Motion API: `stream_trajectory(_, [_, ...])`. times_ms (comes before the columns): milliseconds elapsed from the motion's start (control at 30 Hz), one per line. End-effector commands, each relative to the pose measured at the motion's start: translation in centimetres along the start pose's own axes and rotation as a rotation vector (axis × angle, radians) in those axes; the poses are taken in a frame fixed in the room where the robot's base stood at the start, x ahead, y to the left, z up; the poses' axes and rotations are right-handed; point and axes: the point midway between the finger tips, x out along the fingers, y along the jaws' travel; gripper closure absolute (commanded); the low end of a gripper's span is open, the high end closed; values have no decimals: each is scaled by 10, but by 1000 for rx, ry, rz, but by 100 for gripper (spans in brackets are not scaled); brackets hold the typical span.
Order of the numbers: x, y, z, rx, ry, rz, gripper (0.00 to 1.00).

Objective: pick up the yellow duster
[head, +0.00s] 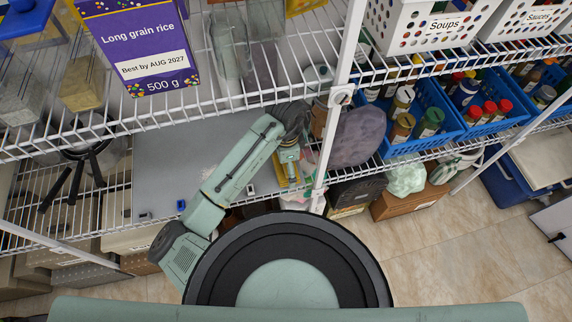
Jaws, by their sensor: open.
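A yellow thing (281,176), which looks like the duster, shows at the right end of a grey surface on the lower shelf level. It is small in the head view and partly hidden by the end of my arm. My gripper (290,169) points down right over it, between the grey surface and a white shelf post. The gripper is open. The fingertips are small, and I cannot tell whether they touch the yellow thing or sit on either side of it.
A white wire shelf (150,118) with a rice box (138,45) and glass bottles overhangs the grey surface (165,165). A white post (330,130) and a purple rounded thing (355,137) stand right of my gripper. Blue baskets (443,135) of jars sit farther right.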

Motion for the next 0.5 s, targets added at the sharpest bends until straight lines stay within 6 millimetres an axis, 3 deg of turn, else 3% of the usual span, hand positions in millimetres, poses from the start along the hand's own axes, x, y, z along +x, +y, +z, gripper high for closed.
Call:
stream_trajectory(200, [1,0,0,0,0,-1,1])
stream_trajectory(500, [0,0,0,0,0,-1,21])
